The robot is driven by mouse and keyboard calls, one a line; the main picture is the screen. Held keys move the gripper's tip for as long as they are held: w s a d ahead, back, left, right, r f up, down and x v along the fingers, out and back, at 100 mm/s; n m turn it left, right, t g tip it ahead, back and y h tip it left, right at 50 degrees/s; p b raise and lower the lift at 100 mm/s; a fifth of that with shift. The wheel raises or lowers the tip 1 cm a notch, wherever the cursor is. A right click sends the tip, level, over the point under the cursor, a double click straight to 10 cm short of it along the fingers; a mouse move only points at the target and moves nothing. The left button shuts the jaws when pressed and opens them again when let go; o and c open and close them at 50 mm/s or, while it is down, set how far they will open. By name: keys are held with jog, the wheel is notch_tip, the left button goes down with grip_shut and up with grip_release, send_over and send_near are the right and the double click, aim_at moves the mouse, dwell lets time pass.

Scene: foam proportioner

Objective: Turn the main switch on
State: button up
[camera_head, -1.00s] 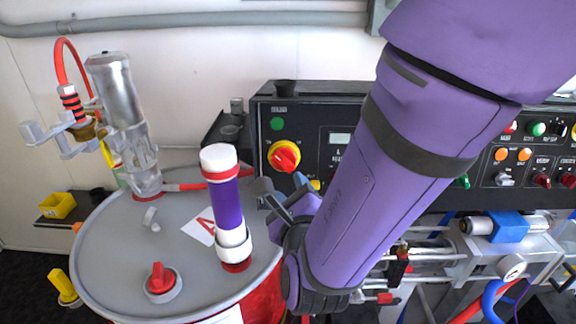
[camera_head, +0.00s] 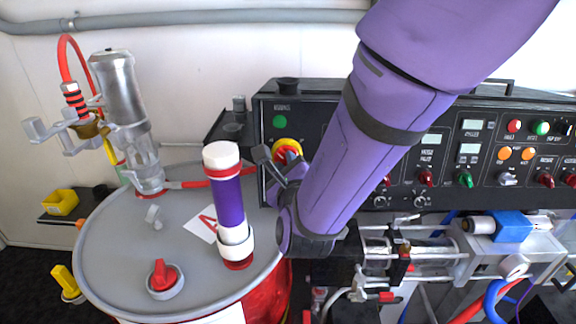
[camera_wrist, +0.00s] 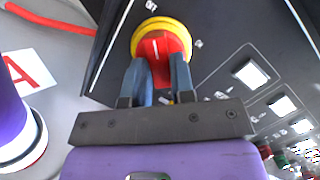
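The main switch is a red knob on a yellow ring, on the left of the black control panel. In the head view the switch (camera_head: 287,147) is partly covered by my gripper (camera_head: 280,165). In the wrist view the red knob (camera_wrist: 163,44) shows a white mark on its face. My gripper (camera_wrist: 160,68) has its two blue-grey fingers apart, one on each side of the knob's lower part. Red shows between them. Whether the fingers touch the knob is unclear.
A green round light (camera_head: 280,122) sits above the switch on the control panel (camera_head: 400,195). A grey drum (camera_head: 110,240) stands in front to the left, with a purple and white cylinder (camera_head: 229,205) upright on it, close to my arm. More knobs and lights fill the panel's right side.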

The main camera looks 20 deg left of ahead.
grip_shut()
jog(key=shift+m, duration=0.4)
jog(key=m+h, duration=0.1)
jog(key=m, duration=0.4)
jog(key=m+t+h, duration=0.1)
jog(key=m+h, duration=0.1)
jog(key=m, duration=0.3)
jog(key=m+t+h, duration=0.1)
jog(key=m, duration=0.4)
jog(key=shift+s+a+f+m+h, duration=0.1)
jog(key=shift+a+m+h, duration=0.2)
jog(key=shift+a+h, duration=0.1)
jog(key=shift+a+m+h, duration=0.1)
jog(key=shift+m+h, duration=0.7)
jog(key=shift+m, duration=1.8)
